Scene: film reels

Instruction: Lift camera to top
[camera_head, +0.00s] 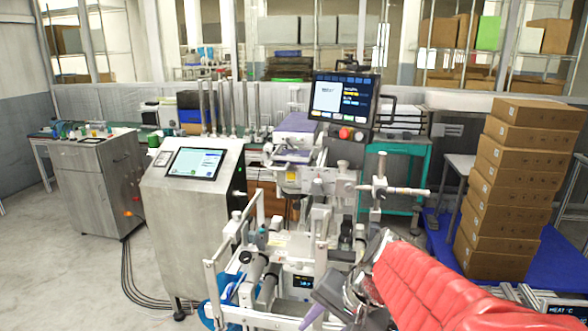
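I cannot make out a separate camera object in this view. A white and steel film machine (315,185) with rods, rollers and clamps stands in the middle. My arm, in a red padded sleeve, comes in from the lower right. My gripper (345,298) is the dark grey end in front of the machine's lower right part. Its fingers are partly hidden and small, so I cannot tell whether they are open or shut. I see nothing clearly held in it.
A steel cabinet with a screen (194,163) stands left of the machine. A dark monitor (343,100) rises above it. Stacked cardboard boxes (516,180) stand on a blue base at right. A metal workbench (92,190) is at far left. Floor (70,260) at lower left is mostly clear, with cables.

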